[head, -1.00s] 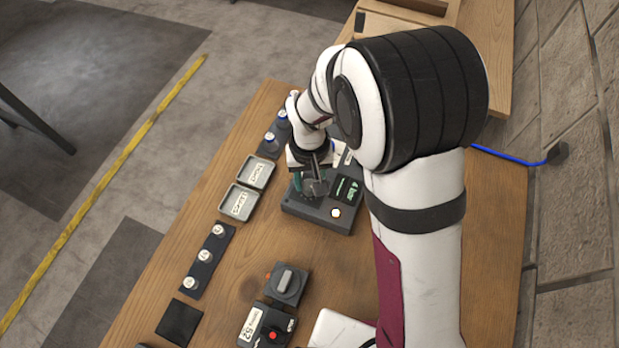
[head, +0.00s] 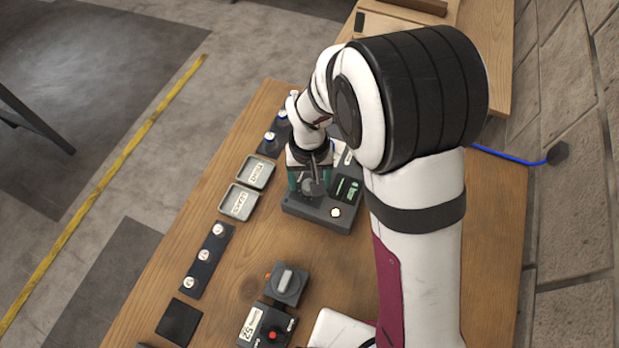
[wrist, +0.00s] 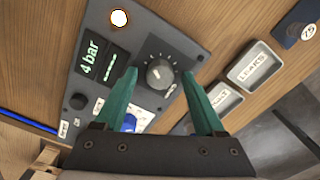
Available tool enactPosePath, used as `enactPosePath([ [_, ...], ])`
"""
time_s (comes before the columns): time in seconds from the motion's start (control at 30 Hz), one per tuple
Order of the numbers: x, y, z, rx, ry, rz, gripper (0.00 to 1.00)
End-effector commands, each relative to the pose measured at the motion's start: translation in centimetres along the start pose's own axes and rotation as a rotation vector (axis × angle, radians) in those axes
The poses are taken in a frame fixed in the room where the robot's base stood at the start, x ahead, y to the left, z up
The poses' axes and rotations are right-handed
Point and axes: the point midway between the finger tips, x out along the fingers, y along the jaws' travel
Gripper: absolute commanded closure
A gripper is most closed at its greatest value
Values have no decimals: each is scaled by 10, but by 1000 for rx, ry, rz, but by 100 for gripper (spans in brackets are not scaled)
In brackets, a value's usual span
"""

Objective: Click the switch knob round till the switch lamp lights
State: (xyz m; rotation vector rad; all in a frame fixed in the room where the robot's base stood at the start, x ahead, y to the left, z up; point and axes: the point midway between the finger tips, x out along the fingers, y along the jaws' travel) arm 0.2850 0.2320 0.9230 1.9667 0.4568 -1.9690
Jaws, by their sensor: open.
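A dark panel box (head: 320,211) stands on the wooden bench. In the wrist view it carries a round dark knob (wrist: 160,73) with a white pointer mark and a dial scale, a glowing warm-white lamp (wrist: 119,18) and a display (wrist: 101,66) reading "4 bar". My gripper (wrist: 159,74) is open, its teal fingers on either side of this knob in the picture; I cannot tell whether they touch it. Nothing is held.
Two labelled trays (head: 240,213) lie left of the panel. A dark strip with several white-topped pieces (head: 205,256) lies nearer. A box with a red button (head: 268,335) and a black square pad (head: 179,322) are at the near end. Bare bench lies between.

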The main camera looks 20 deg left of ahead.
Motion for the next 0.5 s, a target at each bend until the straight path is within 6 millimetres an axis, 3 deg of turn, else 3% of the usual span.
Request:
enactPosePath([
  [0.13,-4,0,-1,0,2,0,28],
  [0.23,-20,0,-1,0,4,0,28],
  [0.5,-104,0,-1,0,8,-1,28],
])
